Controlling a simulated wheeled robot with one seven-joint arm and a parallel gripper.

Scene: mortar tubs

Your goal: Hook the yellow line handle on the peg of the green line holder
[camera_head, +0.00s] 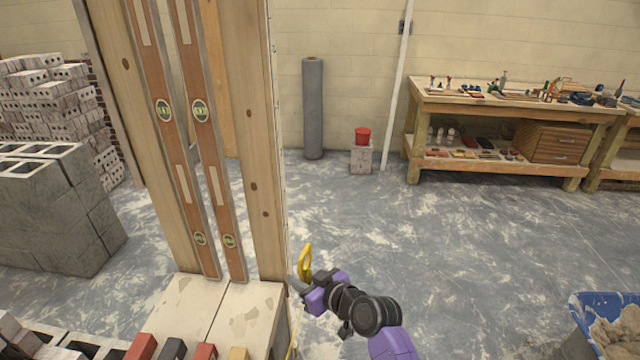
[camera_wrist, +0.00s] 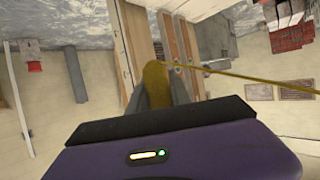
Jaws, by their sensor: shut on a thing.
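The yellow line handle (camera_head: 305,262) is in my gripper (camera_head: 304,284), just right of the wooden post in the head view. In the wrist view the handle (camera_wrist: 155,76) sits between the grey fingers of my gripper (camera_wrist: 157,92), which is shut on it. A yellow line (camera_wrist: 255,81) runs from near the handle to the right edge of the wrist view. I cannot make out the green line holder or its peg in either view.
A wooden post (camera_head: 252,130) with levels (camera_head: 205,120) leaning on it stands close left of my gripper. Grey blocks (camera_head: 60,210) are at left. A workbench (camera_head: 500,110) is at the back right. A blue mortar tub (camera_head: 590,325) is at lower right. The floor between is clear.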

